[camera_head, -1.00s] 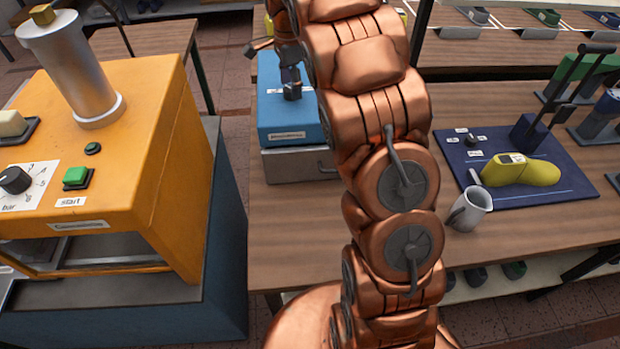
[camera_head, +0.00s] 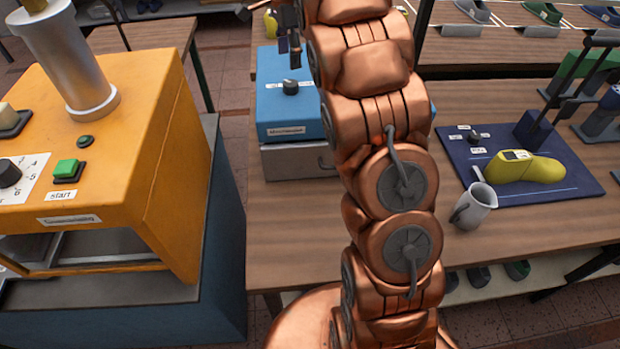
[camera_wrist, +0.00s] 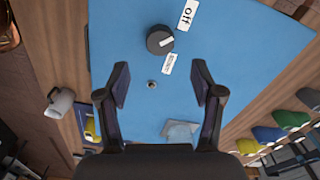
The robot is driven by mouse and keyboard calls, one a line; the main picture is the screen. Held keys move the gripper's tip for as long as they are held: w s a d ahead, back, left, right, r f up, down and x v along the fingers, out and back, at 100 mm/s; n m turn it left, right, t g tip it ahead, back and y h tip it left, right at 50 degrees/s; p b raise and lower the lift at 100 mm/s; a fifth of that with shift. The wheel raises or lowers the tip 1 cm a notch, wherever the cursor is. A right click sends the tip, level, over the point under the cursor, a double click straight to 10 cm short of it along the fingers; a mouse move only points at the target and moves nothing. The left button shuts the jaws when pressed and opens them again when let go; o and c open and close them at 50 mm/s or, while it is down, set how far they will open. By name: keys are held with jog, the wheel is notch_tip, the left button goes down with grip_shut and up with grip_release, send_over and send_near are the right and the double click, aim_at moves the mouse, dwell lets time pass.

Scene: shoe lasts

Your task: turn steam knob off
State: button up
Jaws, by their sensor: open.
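The steam unit is a blue box (camera_head: 287,112) on the wooden table, left of my arm in the head view. A dark round knob (camera_head: 290,87) stands on its top. In the wrist view the knob (camera_wrist: 155,43) has a pale mark on its right side. An "off" label (camera_wrist: 188,14) lies to its upper right, and a second label (camera_wrist: 169,64), too small to read surely, lies just below it. My gripper (camera_wrist: 152,80) is open and empty above the blue top (camera_wrist: 120,45), its fingers apart and clear of the knob. In the head view it is partly cut off.
A yellow machine (camera_head: 150,130) with a green start button (camera_head: 66,167) stands at left. A grey mug (camera_head: 480,203) and a yellow shoe last (camera_head: 535,168) on a dark blue board (camera_head: 575,186) are right of my arm.

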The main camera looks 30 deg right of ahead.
jog(key=s+a+f+n+b, duration=0.1)
jog(key=s+a+f+n, duration=0.2)
jog(key=s, duration=0.6)
jog(key=s+a+f+n+b, duration=0.2)
jog(key=s+n, duration=0.3)
jog(key=s, duration=0.5)
jog(key=s+a+f+n+g+b, duration=0.1)
jog(key=s+a+f+n, duration=0.3)
jog(key=s, duration=0.5)
jog(key=shift+s+a+n+b, duration=0.35)
jog(key=shift+a+n+b, duration=0.05)
jog(key=shift+a+b, duration=0.25)
jog(key=s+f+n, duration=0.2)
jog(key=s, duration=0.2)
jog(key=s+a+f+n, duration=0.1)
jog(key=s+f+n, duration=0.1)
jog(key=s, duration=0.2)
jog(key=s+a+f+n, duration=0.1)
jog(key=s+n, duration=0.1)
jog(key=s, duration=0.3)
jog(key=shift+a+f+g, duration=0.2)
jog(key=shift+f+g, duration=0.2)
jog(key=shift+c, duration=0.3)
